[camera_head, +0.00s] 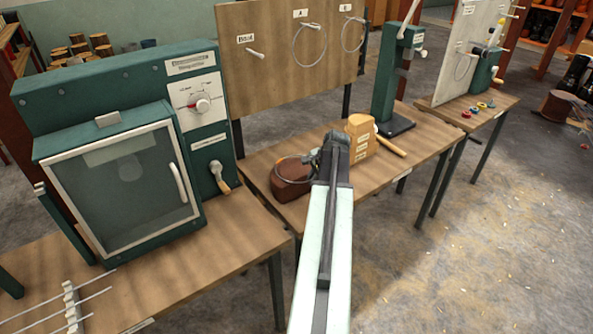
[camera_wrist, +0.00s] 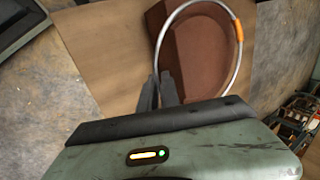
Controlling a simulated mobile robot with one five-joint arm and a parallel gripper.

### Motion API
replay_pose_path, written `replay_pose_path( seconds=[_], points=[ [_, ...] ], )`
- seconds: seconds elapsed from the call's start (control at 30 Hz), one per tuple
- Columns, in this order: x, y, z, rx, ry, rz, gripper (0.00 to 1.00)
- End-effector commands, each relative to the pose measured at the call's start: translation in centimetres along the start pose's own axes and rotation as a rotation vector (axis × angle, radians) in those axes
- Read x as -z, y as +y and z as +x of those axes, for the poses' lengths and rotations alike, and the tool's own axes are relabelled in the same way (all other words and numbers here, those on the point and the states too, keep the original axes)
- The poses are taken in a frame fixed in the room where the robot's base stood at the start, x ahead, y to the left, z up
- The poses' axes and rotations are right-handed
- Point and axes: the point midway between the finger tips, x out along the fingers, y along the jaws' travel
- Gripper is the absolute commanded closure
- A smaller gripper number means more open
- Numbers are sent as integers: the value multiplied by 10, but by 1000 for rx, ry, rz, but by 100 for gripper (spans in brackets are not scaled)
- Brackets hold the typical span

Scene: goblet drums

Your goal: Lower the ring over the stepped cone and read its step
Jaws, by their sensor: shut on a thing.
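My gripper (camera_head: 322,155) is shut on a thin metal ring (camera_wrist: 238,32), which has an orange band on its rim. In the wrist view the ring rises from my dark fingertips (camera_wrist: 157,92). A red-brown block (camera_head: 291,184) lies below the ring on the middle bench; in the wrist view its rounded brown shape (camera_wrist: 200,55) shows through the ring. I cannot tell whether ring and block touch. The tan stepped cone (camera_head: 361,140), with pale labels on its steps, stands upright just right of my gripper. The ring is not around it. My gripper hides part of its left side.
A wooden-handled tool (camera_head: 391,146) lies right of the cone. A green stand (camera_head: 398,80) rises behind it. A peg board (camera_head: 290,55) with hanging rings stands at the back. A green cabinet (camera_head: 120,150) fills the left. Bare bench lies left of the block.

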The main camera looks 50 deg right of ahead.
Motion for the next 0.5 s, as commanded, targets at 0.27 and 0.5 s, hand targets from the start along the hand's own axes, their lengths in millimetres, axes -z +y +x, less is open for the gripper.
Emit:
replay_pose_path(
  seconds=[0.27,0.5],
  points=[
    [0,-7,-16,0,0,0,100],
    [0,-5,-15,0,0,0,100]
  ],
)
